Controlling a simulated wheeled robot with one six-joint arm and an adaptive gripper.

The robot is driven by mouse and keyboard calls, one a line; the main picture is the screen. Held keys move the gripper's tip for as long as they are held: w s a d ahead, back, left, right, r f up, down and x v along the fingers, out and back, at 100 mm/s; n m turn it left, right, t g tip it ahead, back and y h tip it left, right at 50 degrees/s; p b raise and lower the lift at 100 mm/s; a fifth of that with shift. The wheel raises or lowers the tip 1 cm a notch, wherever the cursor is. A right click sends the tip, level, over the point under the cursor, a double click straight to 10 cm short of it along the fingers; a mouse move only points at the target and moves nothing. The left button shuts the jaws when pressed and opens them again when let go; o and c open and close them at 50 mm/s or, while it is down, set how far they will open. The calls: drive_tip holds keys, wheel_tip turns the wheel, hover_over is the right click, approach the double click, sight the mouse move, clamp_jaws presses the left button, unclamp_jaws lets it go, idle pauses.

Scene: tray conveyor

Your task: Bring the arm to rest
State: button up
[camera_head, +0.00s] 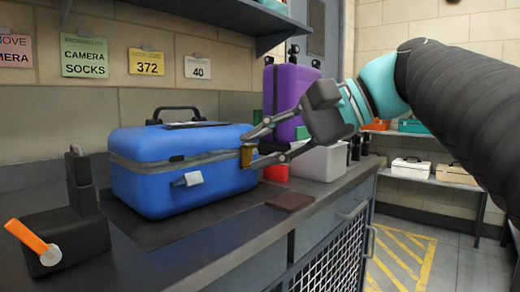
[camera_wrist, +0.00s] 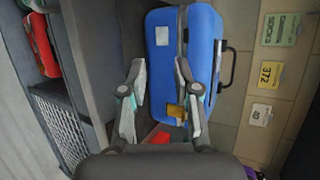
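My gripper (camera_head: 250,149) is at the right end of a blue case (camera_head: 180,180) on the counter. Its two fingers are spread apart, with nothing seen held between them. A brown-orange latch (camera_head: 247,156) on the case's end lies close to the fingertips. In the wrist view my gripper (camera_wrist: 160,70) also shows apart fingers, over the blue case (camera_wrist: 203,45). The latch (camera_wrist: 176,111) shows beside the right finger there. I cannot tell whether a finger touches the case. My arm reaches in from the right.
The counter (camera_head: 185,250) also bears a black device with an orange lever (camera_head: 35,243) at left, and a purple case (camera_head: 290,90) and white bin (camera_head: 320,162) behind my gripper. A shelf (camera_head: 225,12) hangs above. Open floor (camera_head: 410,265) lies at right.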

drive_tip(key=s+d+f+n+h+p, duration=0.2)
drive_tip(key=s+d+f+h+p, duration=0.1)
drive_tip(key=f, duration=0.6)
drive_tip(key=s+d+f+n+t+h+p, duration=0.1)
drive_tip(key=s+d+f+n+h+p, duration=0.1)
drive_tip(key=f, duration=0.7)
drive_tip(key=s+d+f+n+h+p, duration=0.2)
drive_tip(key=s+d+f+h+p, duration=0.3)
drive_tip(key=d+f+h, duration=0.2)
wheel_tip(320, 180, down, 2)
drive_tip(key=d, duration=0.2)
drive_tip(key=shift+d+f+t, duration=0.25)
drive_tip(key=shift+d+t, duration=0.1)
drive_tip(key=shift+t, duration=0.05)
